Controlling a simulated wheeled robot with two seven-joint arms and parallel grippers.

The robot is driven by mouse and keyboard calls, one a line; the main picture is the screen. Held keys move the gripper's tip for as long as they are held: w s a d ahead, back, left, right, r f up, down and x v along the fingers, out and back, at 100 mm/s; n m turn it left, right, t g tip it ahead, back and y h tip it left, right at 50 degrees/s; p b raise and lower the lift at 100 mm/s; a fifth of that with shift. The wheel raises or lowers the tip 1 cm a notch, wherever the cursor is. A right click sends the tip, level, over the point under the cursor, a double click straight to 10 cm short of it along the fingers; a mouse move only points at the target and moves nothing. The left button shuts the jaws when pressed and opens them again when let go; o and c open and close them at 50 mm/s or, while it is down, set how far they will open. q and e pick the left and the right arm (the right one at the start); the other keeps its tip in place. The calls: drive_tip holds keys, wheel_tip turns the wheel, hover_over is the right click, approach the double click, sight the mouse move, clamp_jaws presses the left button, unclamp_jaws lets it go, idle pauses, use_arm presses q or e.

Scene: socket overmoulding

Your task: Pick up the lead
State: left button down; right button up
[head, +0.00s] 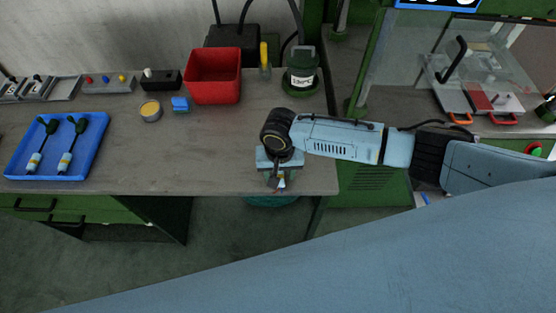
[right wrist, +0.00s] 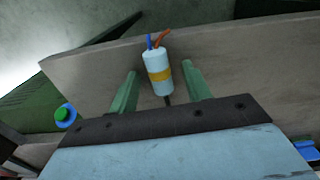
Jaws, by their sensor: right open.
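My right gripper (head: 276,180) points down at the front edge of the workbench, right of centre in the head view. In the right wrist view its two green fingers (right wrist: 160,86) stand apart. A lead (right wrist: 157,65), a pale cylinder with a yellow band and a blue and an orange wire end, shows between them, with a visible gap on each side. A dark cord runs from it toward the palm. In the head view only a small pale tip of the lead (head: 281,183) shows below the gripper. My left gripper is not in view.
A blue tray (head: 92,151) with two similar banded pieces with dark green ends lies at the left. A red bin (head: 213,76), a small round pot (head: 150,111) and a dark green pot (head: 301,80) stand farther back. The bench (head: 150,177) is bare along its front.

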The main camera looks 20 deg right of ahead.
clamp_jaws()
